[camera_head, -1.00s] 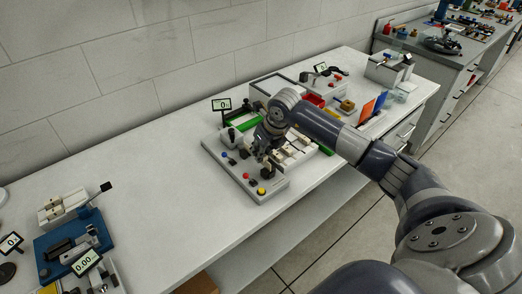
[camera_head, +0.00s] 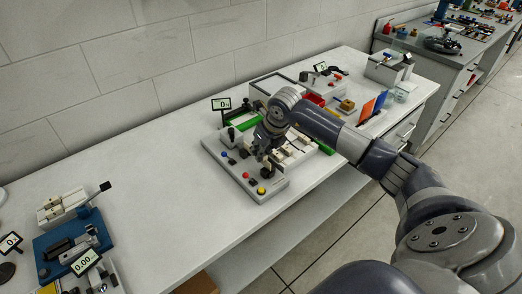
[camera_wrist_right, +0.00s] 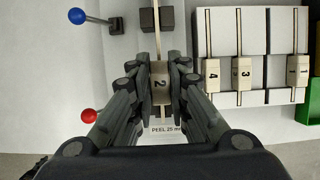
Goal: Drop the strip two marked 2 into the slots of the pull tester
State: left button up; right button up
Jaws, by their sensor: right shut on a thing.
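My right gripper (camera_wrist_right: 160,82) is shut on the cream block of strip two (camera_wrist_right: 159,84), marked 2. The strip's thin tail runs up the wrist view, in line with the gap of a dark slotted block (camera_wrist_right: 147,20); I cannot tell how deep it sits. In the head view my right gripper (camera_head: 262,150) is over the pull tester (camera_head: 228,163), a pale base with coloured knobs; the strip is mostly hidden there. A red knob (camera_wrist_right: 87,116) and a blue knob (camera_wrist_right: 77,16) show at left in the wrist view. My left gripper is not in view.
A white rack (camera_wrist_right: 270,30) beside the gripper holds strips marked 4, 3 and 1, with an empty place. A green tray (camera_wrist_right: 309,112) lies at right. Blue test equipment (camera_head: 60,240) stands at the left bench end. The bench between (camera_head: 150,195) is clear.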

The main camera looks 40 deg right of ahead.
jog(key=shift+f+b, duration=1.2)
jog(key=shift+b, duration=0.05)
dwell(0.7)
jog(key=o, duration=0.9)
jog(key=shift+c, duration=0.2)
jog(key=v, duration=1.2)
